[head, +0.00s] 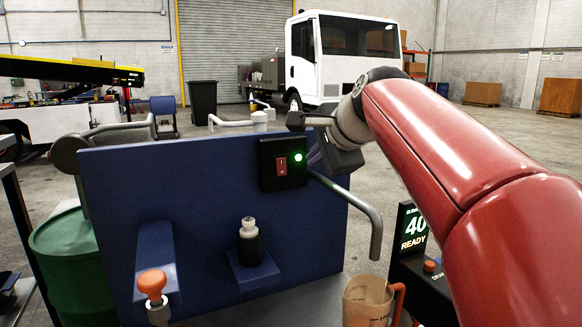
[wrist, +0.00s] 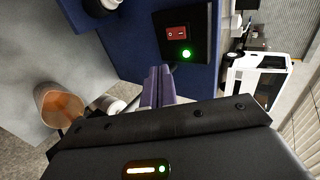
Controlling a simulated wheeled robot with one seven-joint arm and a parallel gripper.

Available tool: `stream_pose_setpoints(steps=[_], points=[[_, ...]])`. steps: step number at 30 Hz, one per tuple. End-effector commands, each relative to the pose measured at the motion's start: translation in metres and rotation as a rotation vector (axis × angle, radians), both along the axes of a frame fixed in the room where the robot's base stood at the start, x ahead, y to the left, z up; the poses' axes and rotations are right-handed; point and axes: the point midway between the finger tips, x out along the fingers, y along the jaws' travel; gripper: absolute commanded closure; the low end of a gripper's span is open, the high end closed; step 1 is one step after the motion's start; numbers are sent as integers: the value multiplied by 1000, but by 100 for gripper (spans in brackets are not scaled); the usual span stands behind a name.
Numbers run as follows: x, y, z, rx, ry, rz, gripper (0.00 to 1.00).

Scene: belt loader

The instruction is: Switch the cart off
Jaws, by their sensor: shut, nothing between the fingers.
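The cart's blue panel (head: 200,190) stands upright in front of me. A black switch box (head: 283,163) near its upper right carries a red rocker switch (head: 281,166) and a lit green lamp (head: 298,157). In the wrist view the rocker (wrist: 177,33) and the glowing lamp (wrist: 186,54) are near the top. My gripper (wrist: 158,72) is shut and empty, its fingertips just below the switch box and left of the lamp in that view. In the head view it is right of the box, its fingers mostly hidden. I cannot tell whether the fingertips touch anything.
An orange-knobbed lever (head: 152,283) and a dark bottle (head: 249,243) are on the panel's front. A green drum (head: 68,265) stands at left.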

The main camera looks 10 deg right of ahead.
Motion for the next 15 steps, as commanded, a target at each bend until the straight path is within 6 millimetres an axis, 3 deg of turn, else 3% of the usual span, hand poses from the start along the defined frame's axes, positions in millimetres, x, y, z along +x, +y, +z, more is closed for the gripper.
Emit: stream_pose_setpoints(steps=[15], points=[[-2,-1,-6,0,11,0,100]])
